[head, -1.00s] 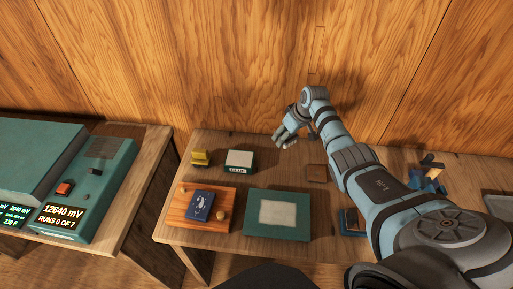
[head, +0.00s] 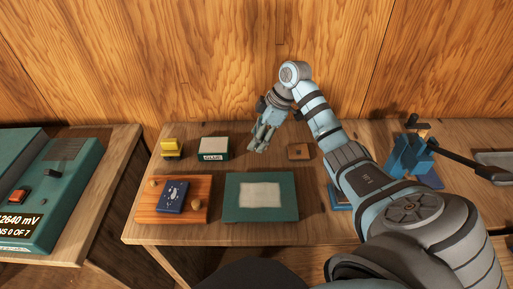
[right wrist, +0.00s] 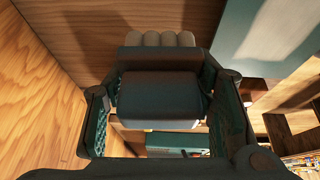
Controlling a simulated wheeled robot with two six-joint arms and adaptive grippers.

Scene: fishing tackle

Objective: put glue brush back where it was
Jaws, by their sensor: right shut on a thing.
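My right gripper (head: 260,140) is above the back of the wooden table, right of the box labelled GLUE (head: 213,150), with its fingers pointing down. In the right wrist view it is shut on a dark block-like thing (right wrist: 160,95) with a pale ribbed end (right wrist: 163,40); this looks like the glue brush with its bristles. In the head view the fingers mostly hide the brush. I cannot tell whether it touches anything. My left gripper is out of view.
A teal mat with a pale pad (head: 285,209) lies in front. A yellow item (head: 171,147) and an orange board (head: 193,212) with a blue card (head: 173,196) are left. A small brown block (head: 299,152) and a blue stand (head: 410,155) are right.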

